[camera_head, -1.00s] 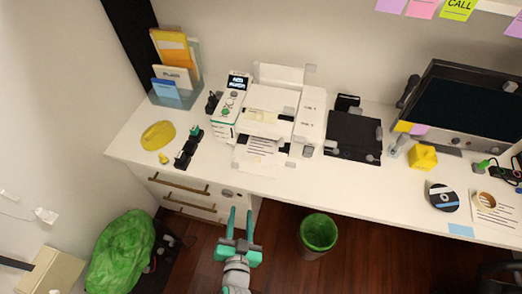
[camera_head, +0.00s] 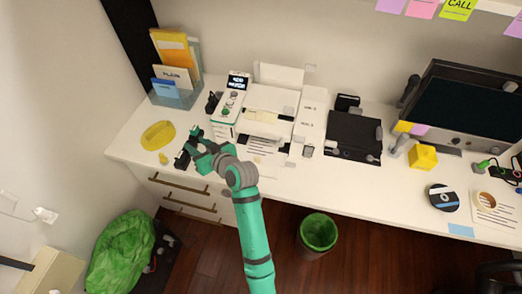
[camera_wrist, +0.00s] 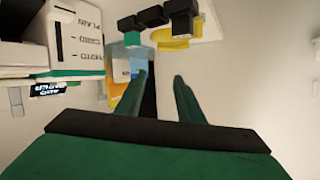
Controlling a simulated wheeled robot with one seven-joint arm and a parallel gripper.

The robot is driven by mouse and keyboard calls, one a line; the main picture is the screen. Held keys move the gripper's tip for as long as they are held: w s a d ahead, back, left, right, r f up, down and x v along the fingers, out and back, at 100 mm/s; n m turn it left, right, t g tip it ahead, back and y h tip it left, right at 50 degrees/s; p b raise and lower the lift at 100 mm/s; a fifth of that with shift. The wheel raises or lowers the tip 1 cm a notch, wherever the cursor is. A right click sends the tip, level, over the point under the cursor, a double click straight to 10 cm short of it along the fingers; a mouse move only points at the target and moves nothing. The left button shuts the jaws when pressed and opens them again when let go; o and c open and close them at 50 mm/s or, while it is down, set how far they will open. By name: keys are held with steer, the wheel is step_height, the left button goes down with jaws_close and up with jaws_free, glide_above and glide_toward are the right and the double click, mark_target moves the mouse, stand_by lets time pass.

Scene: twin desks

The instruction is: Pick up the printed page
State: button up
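The printed page (camera_head: 267,160), white with dark text lines, sticks out of the front of the white printer (camera_head: 268,105) toward the desk edge. My wrist covers its left part in the head view. My gripper (camera_head: 195,148) is left of the page, over the black item with a green top, and apart from the page. In the wrist view, my gripper (camera_wrist: 159,77) shows two green fingers spread with nothing between them. The printer's labelled side (camera_wrist: 76,38) is at the left there. I cannot make out the page in that view.
A yellow dish (camera_head: 157,135) and a file holder (camera_head: 177,92) with folders stand at the left. A black device (camera_head: 354,135) stands right of the printer. A bin (camera_head: 318,232) is on the floor below the desk (camera_head: 310,180). Bare desk lies right of the page.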

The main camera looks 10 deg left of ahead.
steer(key=w+n+g, duration=0.1)
steer(key=n+g, duration=0.1)
steer(key=n+g+h, duration=0.5)
steer(key=n+h, duration=0.1)
steer(key=h, duration=0.5)
glide_toward(258, 157)
steer(key=f, duration=0.3)
steer(key=shift+s, duration=0.2)
steer(key=shift+w+a+f, duration=0.1)
steer(key=shift+a+f, duration=0.05)
steer(key=shift+f, duration=0.7)
steer(key=shift+w+a+f, duration=0.1)
steer(key=shift+f, duration=0.75)
steer(key=shift+w+a+f, duration=0.1)
steer(key=shift+a+f, duration=0.05)
steer(key=shift+f, duration=0.75)
jaws_close()
